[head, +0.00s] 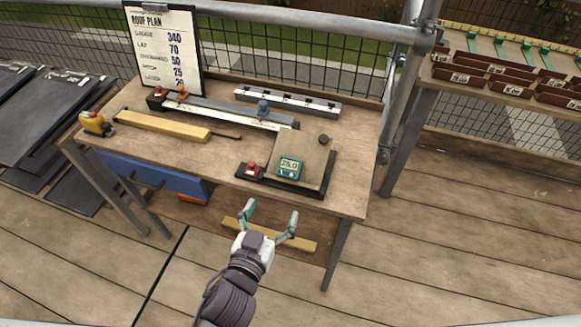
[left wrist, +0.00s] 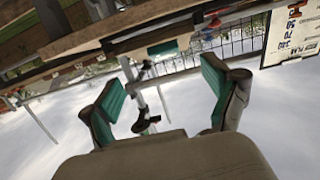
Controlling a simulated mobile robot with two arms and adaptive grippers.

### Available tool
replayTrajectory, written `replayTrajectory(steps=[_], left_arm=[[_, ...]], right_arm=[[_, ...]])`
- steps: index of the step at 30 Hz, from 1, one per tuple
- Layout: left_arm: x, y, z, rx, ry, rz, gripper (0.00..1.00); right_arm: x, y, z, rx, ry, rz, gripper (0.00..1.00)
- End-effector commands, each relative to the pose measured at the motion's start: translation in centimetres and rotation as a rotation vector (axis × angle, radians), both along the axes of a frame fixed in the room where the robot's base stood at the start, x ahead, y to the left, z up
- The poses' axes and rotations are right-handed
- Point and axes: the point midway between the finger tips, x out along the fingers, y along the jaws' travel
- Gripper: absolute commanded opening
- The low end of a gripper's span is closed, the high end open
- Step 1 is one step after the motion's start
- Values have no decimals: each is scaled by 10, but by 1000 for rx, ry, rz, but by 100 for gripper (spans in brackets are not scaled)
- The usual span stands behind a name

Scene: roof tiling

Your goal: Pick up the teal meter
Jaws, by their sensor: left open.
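The teal meter (head: 289,168) is a small boxy device with a lit display reading about 25.0. It sits at the front of the workbench, by the lower edge of a brown board (head: 301,155) on a dark base. My left gripper (head: 270,214) is in front of the bench, nearer to me than the meter, with its teal-padded fingers spread and nothing between them. The spread fingers also show in the left wrist view (left wrist: 160,98). A small teal patch there may be the meter; I cannot tell. My right gripper is not in view.
A red-knobbed device (head: 252,170) stands just left of the meter. The workbench (head: 215,155) also holds a yellow tool (head: 95,123), a wooden bar (head: 163,126), metal rails and a roof plan clipboard (head: 163,48). A rack of tiles (head: 480,75) stands at right.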

Motion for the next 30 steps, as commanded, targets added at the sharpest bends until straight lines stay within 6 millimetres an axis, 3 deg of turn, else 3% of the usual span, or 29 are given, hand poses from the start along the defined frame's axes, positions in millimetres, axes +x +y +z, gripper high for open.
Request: replayTrajectory(steps=[2,5,12,22,30], left_arm=[[3,-1,13,-12,-22,2,88],[17,-6,16,-16,-33,3,88],[62,-20,8,-15,-30,2,88],[90,-29,4,-14,-29,2,88],[126,-38,-1,-14,-28,2,88]], right_arm=[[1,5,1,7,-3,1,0],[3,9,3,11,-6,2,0],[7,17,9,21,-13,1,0],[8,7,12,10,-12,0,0],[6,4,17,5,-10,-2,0]])
